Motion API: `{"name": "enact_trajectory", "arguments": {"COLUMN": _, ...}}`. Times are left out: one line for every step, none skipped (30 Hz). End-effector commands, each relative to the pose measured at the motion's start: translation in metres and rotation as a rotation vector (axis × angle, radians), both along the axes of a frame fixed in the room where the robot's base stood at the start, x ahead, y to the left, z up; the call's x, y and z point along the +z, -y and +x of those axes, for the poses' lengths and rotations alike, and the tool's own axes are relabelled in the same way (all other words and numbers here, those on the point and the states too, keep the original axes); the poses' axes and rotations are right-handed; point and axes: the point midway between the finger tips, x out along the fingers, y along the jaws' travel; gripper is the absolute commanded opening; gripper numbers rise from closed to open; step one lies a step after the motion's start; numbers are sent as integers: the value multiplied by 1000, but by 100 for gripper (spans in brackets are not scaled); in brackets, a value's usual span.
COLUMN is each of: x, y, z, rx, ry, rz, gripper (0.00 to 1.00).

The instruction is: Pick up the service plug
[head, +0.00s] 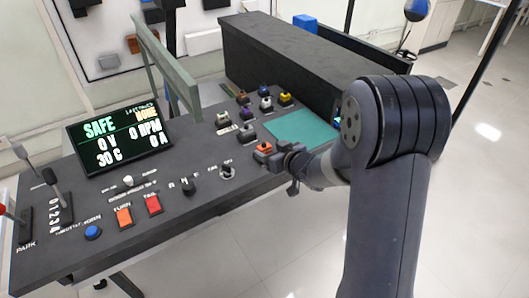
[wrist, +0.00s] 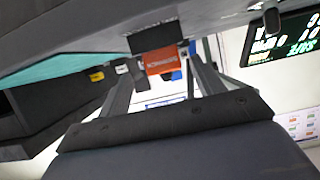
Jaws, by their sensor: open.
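The likely service plug is an orange block (head: 264,147) with a dark base on the right part of the black console, near the teal mat. My gripper (head: 270,157) is right beside it, reaching in from the right. In the wrist view, the orange block (wrist: 161,60) shows a dark label and lies between my two open fingers, with a gap visible on the right side. Whether either finger touches it I cannot tell. Its far side and base are partly hidden.
Several small coloured plugs (head: 266,103) stand behind it on the console. A teal mat (head: 303,128) lies to the right, below a long dark box (head: 290,65). A green-grey frame (head: 168,70) and a lit display (head: 117,138) stand to the left. Knobs and buttons (head: 153,204) line the front.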

Motion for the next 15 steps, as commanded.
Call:
{"name": "enact_trajectory", "arguments": {"x": -1, "y": -2, "z": 2, "rx": 0, "ry": 0, "rz": 0, "gripper": 64}}
{"name": "enact_trajectory", "arguments": {"x": -2, "y": -3, "z": 3, "rx": 1, "ry": 0, "rz": 0, "gripper": 64}}
{"name": "enact_trajectory", "arguments": {"x": -3, "y": -5, "z": 6, "rx": 1, "ry": 0, "rz": 0, "gripper": 64}}
{"name": "enact_trajectory", "arguments": {"x": -4, "y": -8, "z": 8, "rx": 1, "ry": 0, "rz": 0, "gripper": 64}}
{"name": "enact_trajectory", "arguments": {"x": -5, "y": -11, "z": 11, "rx": 1, "ry": -2, "rz": 1, "gripper": 64}}
{"name": "enact_trajectory", "arguments": {"x": -6, "y": -15, "z": 16, "rx": 1, "ry": -1, "rz": 0, "gripper": 64}}
{"name": "enact_trajectory", "arguments": {"x": -8, "y": -19, "z": 19, "rx": 1, "ry": -2, "rz": -1, "gripper": 64}}
{"name": "enact_trajectory", "arguments": {"x": -9, "y": -22, "z": 23, "rx": 2, "ry": -1, "rz": 0, "gripper": 64}}
{"name": "enact_trajectory", "arguments": {"x": -11, "y": -26, "z": 27, "rx": 1, "ry": -1, "rz": 0, "gripper": 64}}
{"name": "enact_trajectory", "arguments": {"x": -13, "y": -27, "z": 30, "rx": 0, "ry": -1, "rz": 0, "gripper": 64}}
{"name": "enact_trajectory", "arguments": {"x": -14, "y": -28, "z": 33, "rx": 0, "ry": -1, "rz": -1, "gripper": 64}}
{"name": "enact_trajectory", "arguments": {"x": -15, "y": -30, "z": 36, "rx": 0, "ry": -2, "rz": -1, "gripper": 64}}
{"name": "enact_trajectory", "arguments": {"x": -16, "y": -31, "z": 38, "rx": -1, "ry": -1, "rz": -1, "gripper": 64}}
{"name": "enact_trajectory", "arguments": {"x": -17, "y": -32, "z": 39, "rx": -1, "ry": -1, "rz": -1, "gripper": 64}}
{"name": "enact_trajectory", "arguments": {"x": -17, "y": -33, "z": 40, "rx": -1, "ry": -1, "rz": -1, "gripper": 64}}
